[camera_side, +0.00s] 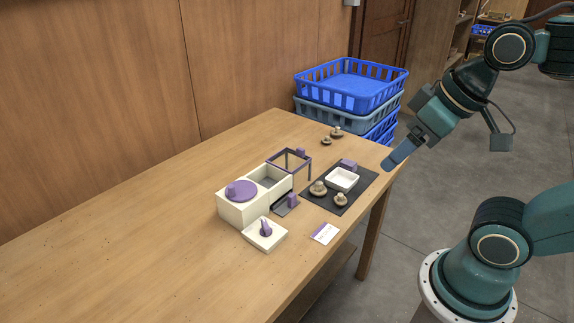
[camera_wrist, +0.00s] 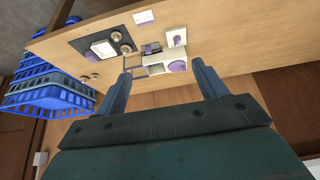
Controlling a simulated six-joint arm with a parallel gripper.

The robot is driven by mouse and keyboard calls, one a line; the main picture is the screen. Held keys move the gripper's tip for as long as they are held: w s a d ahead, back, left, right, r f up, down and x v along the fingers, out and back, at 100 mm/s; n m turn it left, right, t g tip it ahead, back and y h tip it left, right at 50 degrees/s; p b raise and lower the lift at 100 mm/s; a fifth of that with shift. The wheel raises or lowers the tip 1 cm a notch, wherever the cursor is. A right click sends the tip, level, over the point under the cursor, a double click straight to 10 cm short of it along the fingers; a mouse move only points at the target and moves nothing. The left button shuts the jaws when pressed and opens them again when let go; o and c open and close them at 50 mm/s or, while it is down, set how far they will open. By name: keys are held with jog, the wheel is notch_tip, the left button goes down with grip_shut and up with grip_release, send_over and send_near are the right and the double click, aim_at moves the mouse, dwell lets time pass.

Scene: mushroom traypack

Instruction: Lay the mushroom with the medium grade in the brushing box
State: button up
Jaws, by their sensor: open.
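Two brown mushrooms lie on a dark mat: a larger one (camera_side: 319,187) and a smaller one (camera_side: 340,199). Two more mushrooms, one (camera_side: 336,131) and another (camera_side: 326,141), lie on the bare table at the back. I cannot tell their grades. A cream box (camera_side: 232,212) has one part under a round purple lid (camera_side: 242,190) and an open compartment (camera_side: 268,182) beside it; no label shows which part is the brushing box. My gripper (camera_side: 387,166) is open and empty, raised beyond the table's right edge; its two fingers also show in the wrist view (camera_wrist: 161,72).
A purple open frame (camera_side: 289,155) stands behind the box. A cream lid with purple knob (camera_side: 265,236) and a card (camera_side: 325,233) lie in front. Blue crates (camera_side: 350,86) are stacked behind. Table left is clear.

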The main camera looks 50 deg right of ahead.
jog(key=m+g, duration=0.6)
jog(key=m, duration=0.8)
send_over(319, 184)
notch_tip(319, 184, down, 19)
jog(key=shift+f, duration=4.15)
